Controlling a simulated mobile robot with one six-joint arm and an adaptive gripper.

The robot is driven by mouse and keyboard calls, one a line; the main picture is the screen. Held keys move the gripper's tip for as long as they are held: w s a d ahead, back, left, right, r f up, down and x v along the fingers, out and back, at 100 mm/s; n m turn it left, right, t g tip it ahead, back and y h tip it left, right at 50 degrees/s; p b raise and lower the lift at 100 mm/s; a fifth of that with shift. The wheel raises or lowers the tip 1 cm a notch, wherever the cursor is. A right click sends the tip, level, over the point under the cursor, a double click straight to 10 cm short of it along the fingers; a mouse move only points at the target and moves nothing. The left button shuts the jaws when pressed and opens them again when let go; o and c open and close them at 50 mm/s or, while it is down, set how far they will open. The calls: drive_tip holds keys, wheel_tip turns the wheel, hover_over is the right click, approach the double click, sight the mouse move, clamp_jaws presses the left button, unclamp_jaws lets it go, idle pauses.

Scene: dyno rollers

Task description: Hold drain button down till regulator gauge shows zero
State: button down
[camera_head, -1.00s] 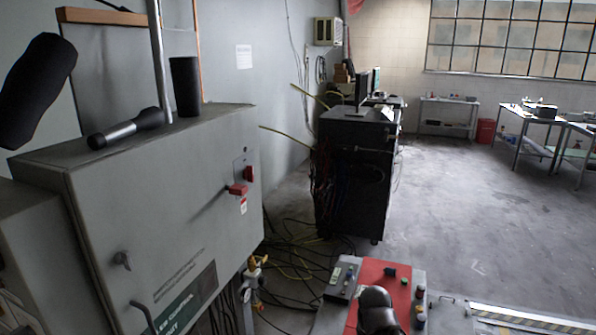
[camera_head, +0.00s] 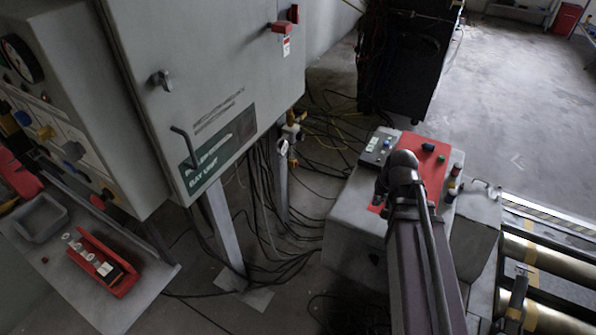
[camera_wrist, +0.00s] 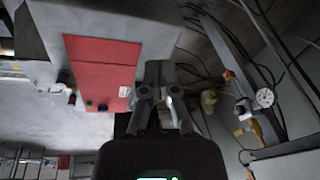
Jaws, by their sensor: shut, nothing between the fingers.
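In the head view a small regulator with yellow fittings (camera_head: 292,124) is fixed to a grey post below the cabinet's right corner. Its round white gauge (camera_wrist: 265,97) shows at the right of the wrist view, too small to read. I cannot make out the drain button on the regulator. My gripper (camera_wrist: 159,68) is shut and empty in the wrist view, in front of the red panel's edge, with the gauge off to its right.
A red panel (camera_head: 430,152) with buttons and a dark control box (camera_head: 381,146) top the grey console (camera_head: 350,225). The cabinet (camera_head: 205,85) overhangs loose cables (camera_head: 300,235) on the floor. Metal rollers (camera_head: 555,262) lie right. A shelf (camera_head: 150,262) with a red case is front left.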

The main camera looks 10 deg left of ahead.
sight(297, 164)
drive_tip(key=w+a+f+m+t+y+b, duration=0.1)
drive_tip(key=w+a+f+m+t+b, duration=0.1)
drive_tip(key=w+a+f+t+b, duration=0.2)
drive_tip(key=w+a+f+m+t+y+b, duration=0.2)
drive_tip(key=w+a+f+b, duration=0.6)
drive_tip(key=w+f+b, duration=0.4)
drive_tip(key=w+a+f+m+t+y+b, duration=0.2)
drive_tip(key=w+a+f+t+b, duration=0.3)
drive_tip(key=w+b, duration=1.1)
wheel_tip(297, 164, down, 4)
drive_tip(key=a+b, duration=0.1)
drive_tip(key=b, duration=0.4)
drive_tip(key=shift+t+b, duration=0.3)
drive_tip(key=shift+b, duration=0.05)
drive_tip(key=shift+w+a+r, duration=0.1)
drive_tip(key=shift+w+r, duration=0.05)
drive_tip(key=w+a, duration=0.3)
drive_tip(key=a, duration=0.5)
